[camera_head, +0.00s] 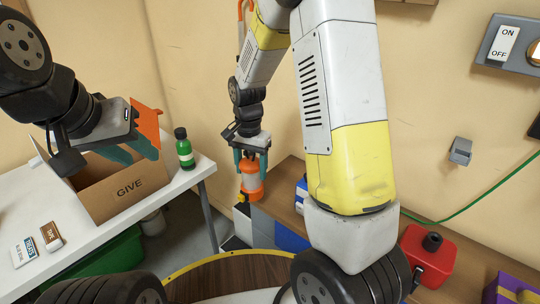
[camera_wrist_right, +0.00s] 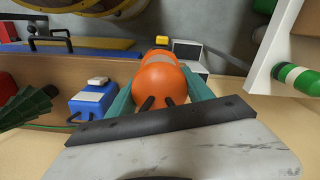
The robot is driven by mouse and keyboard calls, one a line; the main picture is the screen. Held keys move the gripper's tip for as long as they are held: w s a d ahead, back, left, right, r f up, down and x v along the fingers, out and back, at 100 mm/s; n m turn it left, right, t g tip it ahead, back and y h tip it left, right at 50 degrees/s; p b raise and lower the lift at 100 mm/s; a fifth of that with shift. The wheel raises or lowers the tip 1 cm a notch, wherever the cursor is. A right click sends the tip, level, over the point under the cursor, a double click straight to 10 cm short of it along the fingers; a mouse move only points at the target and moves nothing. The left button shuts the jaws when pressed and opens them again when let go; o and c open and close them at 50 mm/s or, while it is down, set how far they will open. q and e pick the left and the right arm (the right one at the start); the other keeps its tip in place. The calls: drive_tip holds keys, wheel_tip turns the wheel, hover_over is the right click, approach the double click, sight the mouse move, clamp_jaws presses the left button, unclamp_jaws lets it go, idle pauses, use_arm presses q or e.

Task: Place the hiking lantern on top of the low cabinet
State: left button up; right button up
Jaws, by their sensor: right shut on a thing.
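The hiking lantern (camera_head: 252,187), orange with a pale middle band, hangs roughly upright between the teal fingers of my right gripper (camera_head: 251,160). In the right wrist view the orange lantern (camera_wrist_right: 160,85) sits between both fingers. In the head view it appears at the left end of the low cabinet's brown top (camera_head: 286,178); whether it touches the cabinet is unclear. My right arm hides part of the cabinet. My left gripper (camera_head: 130,152) is over the cardboard box, its fingers apart with nothing seen between them.
The box marked GIVE (camera_head: 125,193) and a green bottle (camera_head: 184,150) stand on the white table (camera_head: 90,245). A blue-and-white item (camera_wrist_right: 94,100) and a red canister (camera_head: 428,255) are on the cabinet top. A gap separates table and cabinet.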

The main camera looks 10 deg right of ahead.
drive_tip(key=w+d+f, duration=0.4)
drive_tip(key=w+d, duration=0.2)
drive_tip(key=d, duration=0.1)
drive_tip(key=shift+w+d+f, duration=0.15)
drive_tip(key=shift+d+f, duration=0.1)
drive_tip(key=shift+d, duration=0.05)
drive_tip(key=o, duration=1.6)
drive_tip(key=shift+f, duration=0.1)
drive_tip(key=shift+o, duration=0.2)
